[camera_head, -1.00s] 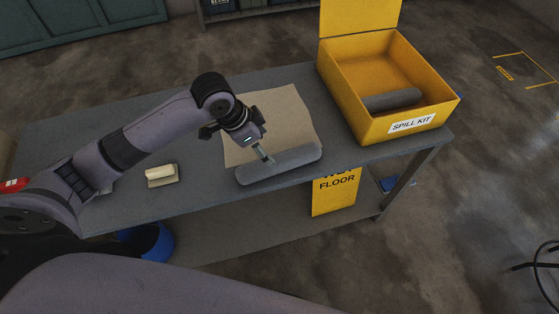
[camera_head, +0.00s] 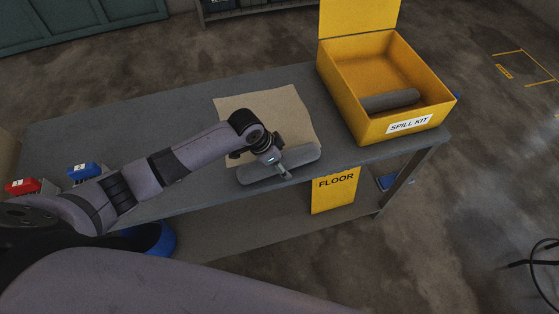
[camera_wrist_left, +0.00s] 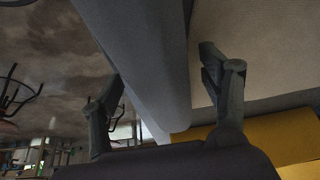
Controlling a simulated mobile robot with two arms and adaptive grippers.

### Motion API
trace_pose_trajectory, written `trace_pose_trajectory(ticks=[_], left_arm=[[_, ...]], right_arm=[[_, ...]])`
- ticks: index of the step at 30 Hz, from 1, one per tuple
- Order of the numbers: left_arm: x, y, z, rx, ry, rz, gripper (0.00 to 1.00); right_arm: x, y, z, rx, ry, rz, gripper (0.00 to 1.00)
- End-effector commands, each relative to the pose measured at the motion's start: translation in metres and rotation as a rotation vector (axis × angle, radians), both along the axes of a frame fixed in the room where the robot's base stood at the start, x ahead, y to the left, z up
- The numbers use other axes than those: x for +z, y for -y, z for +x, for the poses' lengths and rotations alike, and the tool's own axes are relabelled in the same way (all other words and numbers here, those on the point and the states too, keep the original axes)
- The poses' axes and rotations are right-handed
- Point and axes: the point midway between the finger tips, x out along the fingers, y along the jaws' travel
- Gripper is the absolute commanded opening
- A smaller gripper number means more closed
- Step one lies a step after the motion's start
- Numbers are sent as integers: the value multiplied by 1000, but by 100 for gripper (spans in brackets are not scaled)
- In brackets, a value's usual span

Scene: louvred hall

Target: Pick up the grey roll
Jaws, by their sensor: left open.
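The grey roll (camera_head: 302,158) lies along the front edge of the table, partly over the brown sheet. My left gripper (camera_head: 283,172) is over the middle of this roll, pointing down. In the left wrist view the grey roll (camera_wrist_left: 145,60) runs between the two spread fingers of the left gripper (camera_wrist_left: 163,65), which are open on either side of it. I cannot tell whether either finger touches it. A second, darker grey roll (camera_head: 391,100) lies inside the yellow spill kit box. My right gripper is not in view.
The yellow box (camera_head: 408,124) stands open on the table (camera_head: 110,118) at the right. A brown sheet (camera_head: 290,104) lies flat behind the roll. Red (camera_head: 22,186) and blue (camera_head: 83,170) items are at the left. A yellow floor sign (camera_head: 335,193) hangs below the front edge.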

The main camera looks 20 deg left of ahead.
Motion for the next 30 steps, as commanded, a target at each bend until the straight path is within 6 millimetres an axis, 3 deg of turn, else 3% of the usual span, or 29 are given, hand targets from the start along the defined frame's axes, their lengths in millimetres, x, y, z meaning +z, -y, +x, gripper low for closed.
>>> trace_pose_trajectory(ticks=[6, 30], left_arm=[[0, 0, 0, 0, 0, 0, 69], [0, 0, 0, 1, 0, 0, 16]], right_arm=[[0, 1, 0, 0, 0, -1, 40], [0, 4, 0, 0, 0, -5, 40]])
